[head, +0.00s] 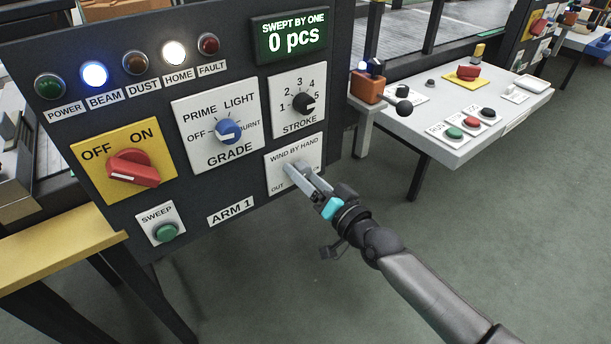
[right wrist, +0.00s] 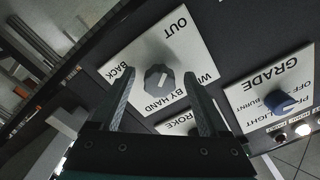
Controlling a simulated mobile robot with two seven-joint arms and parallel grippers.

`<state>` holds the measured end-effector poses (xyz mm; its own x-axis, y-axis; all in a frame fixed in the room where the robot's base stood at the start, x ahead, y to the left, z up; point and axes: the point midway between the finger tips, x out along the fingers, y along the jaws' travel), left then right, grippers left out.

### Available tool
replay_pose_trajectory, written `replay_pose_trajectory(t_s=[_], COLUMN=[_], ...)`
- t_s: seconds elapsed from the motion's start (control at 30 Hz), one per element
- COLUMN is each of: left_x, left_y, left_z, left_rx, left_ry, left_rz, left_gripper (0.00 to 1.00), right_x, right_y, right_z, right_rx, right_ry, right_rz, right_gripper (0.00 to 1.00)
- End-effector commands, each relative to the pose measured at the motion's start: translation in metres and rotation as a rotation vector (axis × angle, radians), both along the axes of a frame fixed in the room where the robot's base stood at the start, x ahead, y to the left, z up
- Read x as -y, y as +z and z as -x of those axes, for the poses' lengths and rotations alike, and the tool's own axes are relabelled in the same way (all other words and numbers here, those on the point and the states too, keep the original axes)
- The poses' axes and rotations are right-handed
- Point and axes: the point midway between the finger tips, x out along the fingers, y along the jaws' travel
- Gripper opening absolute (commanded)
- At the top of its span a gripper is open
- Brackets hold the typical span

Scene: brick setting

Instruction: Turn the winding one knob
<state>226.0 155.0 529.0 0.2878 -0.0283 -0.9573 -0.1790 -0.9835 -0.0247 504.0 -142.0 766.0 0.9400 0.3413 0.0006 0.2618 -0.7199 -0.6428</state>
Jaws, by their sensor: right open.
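The winding knob (right wrist: 160,78) is dark grey with a white mark, on a white plate (right wrist: 190,45) lettered WIND BY HAND, OUT and BACK. In the right wrist view its mark points up and slightly right. My right gripper (head: 294,167) is open at this plate (head: 279,158) in the head view and hides the knob there. In the right wrist view one finger stands on each side of the knob with gaps showing; I cannot tell how far the tips reach along it. My left gripper is out of view.
The dark panel also carries the blue GRADE knob (head: 229,131), black STROKE knob (head: 304,104), red OFF/ON switch (head: 134,168) and green SWEEP button (head: 164,232). A display (head: 291,37) reads 0 pcs. A white table (head: 430,120) with controls stands right.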

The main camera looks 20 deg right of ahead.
Motion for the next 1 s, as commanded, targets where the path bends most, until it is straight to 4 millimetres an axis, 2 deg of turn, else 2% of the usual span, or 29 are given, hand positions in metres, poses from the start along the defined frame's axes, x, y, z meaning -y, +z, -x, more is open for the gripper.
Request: replay_pose_trajectory(t_s=[0.17,0.3,0.37,1.0], left_x=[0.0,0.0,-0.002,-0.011], left_y=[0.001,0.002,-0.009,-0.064], left_z=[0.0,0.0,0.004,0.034], left_rx=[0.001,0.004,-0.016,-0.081], left_ry=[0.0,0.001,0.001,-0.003], left_rz=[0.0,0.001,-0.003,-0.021], left_gripper=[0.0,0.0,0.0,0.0], right_x=[0.0,0.004,0.006,0.044], right_y=[0.0,-0.001,0.0,0.001], right_z=[0.001,0.01,0.017,0.122], right_rx=[-0.001,-0.004,-0.003,-0.003], right_ry=[0.001,0.0,0.0,0.002], right_rz=[0.0,0.002,0.003,0.002], right_gripper=[0.78,0.78,0.78,0.78])
